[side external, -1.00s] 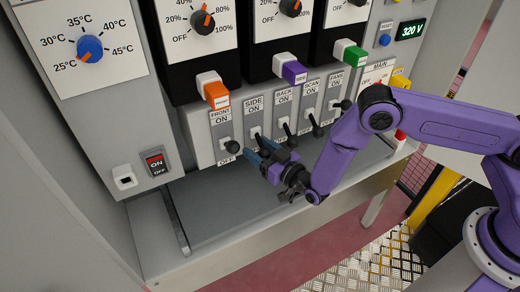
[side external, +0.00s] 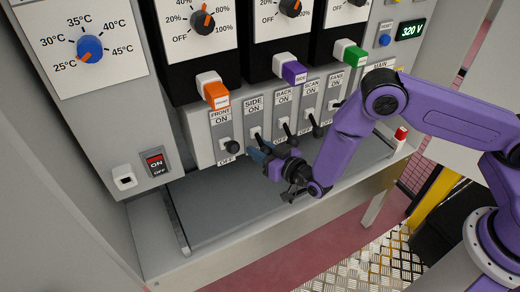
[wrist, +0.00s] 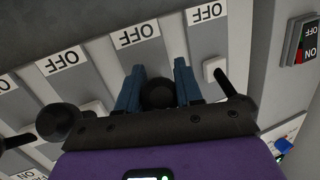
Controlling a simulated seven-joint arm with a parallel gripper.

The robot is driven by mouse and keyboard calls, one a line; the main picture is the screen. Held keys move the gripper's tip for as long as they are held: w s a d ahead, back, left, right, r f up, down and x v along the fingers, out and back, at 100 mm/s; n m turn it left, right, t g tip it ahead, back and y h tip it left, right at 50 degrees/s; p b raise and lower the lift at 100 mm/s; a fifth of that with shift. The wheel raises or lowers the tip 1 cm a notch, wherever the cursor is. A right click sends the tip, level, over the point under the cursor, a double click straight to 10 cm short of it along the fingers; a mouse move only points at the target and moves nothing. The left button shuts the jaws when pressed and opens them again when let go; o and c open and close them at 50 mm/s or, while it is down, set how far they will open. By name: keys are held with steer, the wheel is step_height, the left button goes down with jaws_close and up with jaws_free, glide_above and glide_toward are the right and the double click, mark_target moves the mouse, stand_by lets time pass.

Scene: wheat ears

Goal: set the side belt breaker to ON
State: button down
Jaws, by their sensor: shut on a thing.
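The side breaker (side external: 255,130) is the second in the row of levers, under a SIDE / ON label (side external: 253,103). Its black lever sticks out from the panel and slants down toward the OFF end. My gripper (side external: 262,150) is at this lever from the front and below. In the wrist view its two blue fingers (wrist: 158,88) stand on either side of the lever's round black knob (wrist: 157,94), shut on it. An OFF label (wrist: 136,33) shows just beyond the fingers. The side lever's slot is mostly hidden by my gripper.
The front lever (side external: 232,147) is close on the left and the back lever (side external: 291,140) close on the right. Purple, orange and green handles sit above. A grey shelf (side external: 215,205) lies below, clear at its left.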

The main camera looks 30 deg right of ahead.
mark_target(262, 148)
steer(key=r+g, duration=0.1)
steer(key=g, duration=0.1)
steer(key=s+r+m+g, duration=0.1)
steer(key=g, duration=0.1)
steer(key=shift+h, duration=0.4)
steer(key=g, duration=0.2)
steer(key=shift+r+g, duration=0.3)
steer(key=shift+r, duration=0.1)
steer(key=shift+r+m+g+h, duration=0.3)
steer(key=shift+r+m+g, duration=0.1)
steer(key=shift+g, duration=0.7)
steer(key=shift+r+g, duration=0.3)
steer(key=shift+g, duration=0.5)
steer(key=shift+w+r+g, duration=0.15)
steer(key=shift+r+g, duration=0.2)
steer(key=shift+g, duration=0.55)
steer(key=c, duration=0.8)
jaws_free()
steer(key=shift+o, duration=0.2)
